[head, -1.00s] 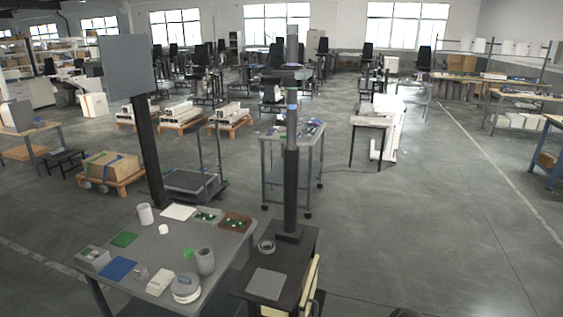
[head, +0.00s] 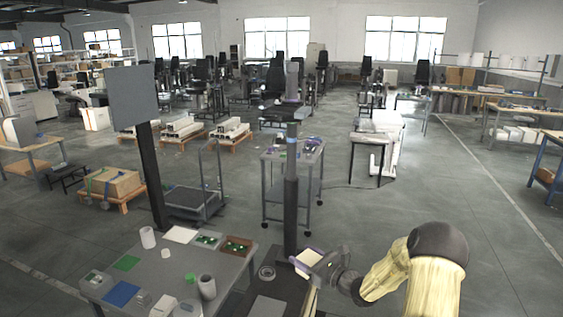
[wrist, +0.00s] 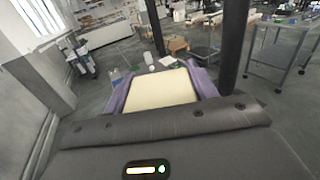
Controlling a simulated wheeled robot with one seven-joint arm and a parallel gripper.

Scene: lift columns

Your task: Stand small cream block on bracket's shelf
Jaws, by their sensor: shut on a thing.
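The small cream block (wrist: 160,88) is between the two purple fingers of my gripper (wrist: 160,80) in the wrist view, with its broad face showing. In the head view, my gripper (head: 312,263) holds the cream block (head: 308,257) low in front of the dark column (head: 290,190), just right of its lower part. A small grey piece, which looks like the bracket (head: 284,103), juts out near the column's top. I cannot make out its shelf clearly. The block is apart from it and well below it.
A grey table (head: 200,265) at the lower left carries cups, coloured mats and small boxes. A grey ring (head: 267,272) lies near the column's foot. A wheeled cart (head: 293,165) stands behind the column. Open floor (head: 430,195) lies to the right.

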